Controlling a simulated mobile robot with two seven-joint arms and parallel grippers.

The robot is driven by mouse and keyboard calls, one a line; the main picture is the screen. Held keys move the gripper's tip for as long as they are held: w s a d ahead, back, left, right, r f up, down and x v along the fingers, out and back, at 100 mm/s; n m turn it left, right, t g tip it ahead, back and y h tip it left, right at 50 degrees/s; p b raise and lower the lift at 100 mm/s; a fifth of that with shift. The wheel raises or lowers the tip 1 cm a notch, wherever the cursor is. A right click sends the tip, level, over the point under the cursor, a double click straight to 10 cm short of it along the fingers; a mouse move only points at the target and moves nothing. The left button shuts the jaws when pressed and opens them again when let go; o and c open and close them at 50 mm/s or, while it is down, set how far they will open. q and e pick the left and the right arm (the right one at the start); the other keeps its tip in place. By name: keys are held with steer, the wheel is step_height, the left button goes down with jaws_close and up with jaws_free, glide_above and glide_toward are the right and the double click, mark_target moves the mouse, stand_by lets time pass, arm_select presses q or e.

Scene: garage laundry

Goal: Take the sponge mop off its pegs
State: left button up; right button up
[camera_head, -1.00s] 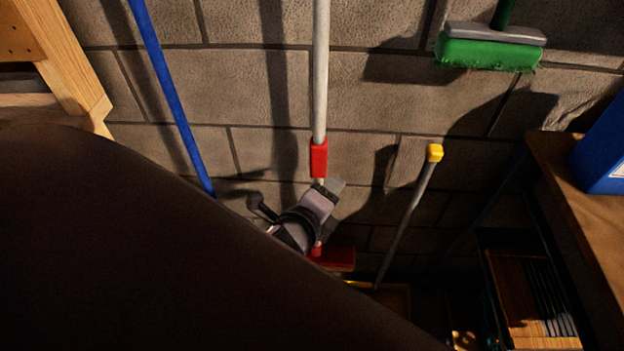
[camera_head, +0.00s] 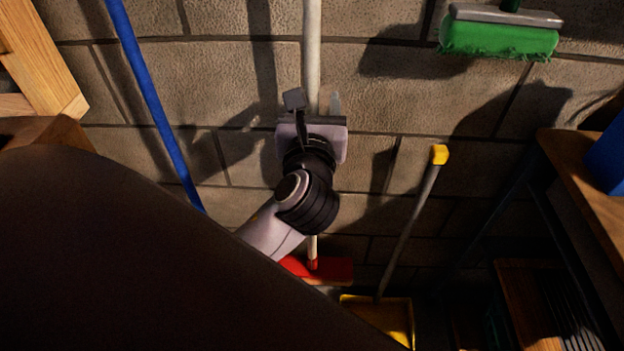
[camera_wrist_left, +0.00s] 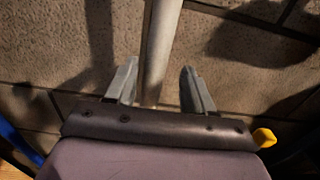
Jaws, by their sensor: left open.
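A pale straight pole (camera_head: 312,55) stands upright against the block wall at the middle of the head view, with a red head (camera_head: 325,269) low down. It looks like the sponge mop, but I cannot be sure; no pegs can be made out. My left gripper (camera_head: 314,103) is in front of the pole and hides part of it. In the left wrist view the pole (camera_wrist_left: 161,35) runs down between the open fingers of the gripper (camera_wrist_left: 159,72), nearer the left finger. I cannot tell whether it touches them. My right gripper is not in view.
A blue pole (camera_head: 146,85) leans at left. A green brush (camera_head: 498,41) hangs at upper right. A grey pole with a yellow cap (camera_head: 438,155) rises from a yellow pan (camera_head: 392,318). A wooden shelf (camera_head: 578,185) stands at right. My dark arm covers the lower left.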

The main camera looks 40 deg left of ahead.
arm_select(q)
steer(key=x, duration=0.4)
steer(key=shift+w+a+f+b, duration=0.1)
steer(key=shift+a+f+b, duration=0.2)
steer(key=shift+a+f, duration=0.1)
jaws_close()
stand_by(1.1)
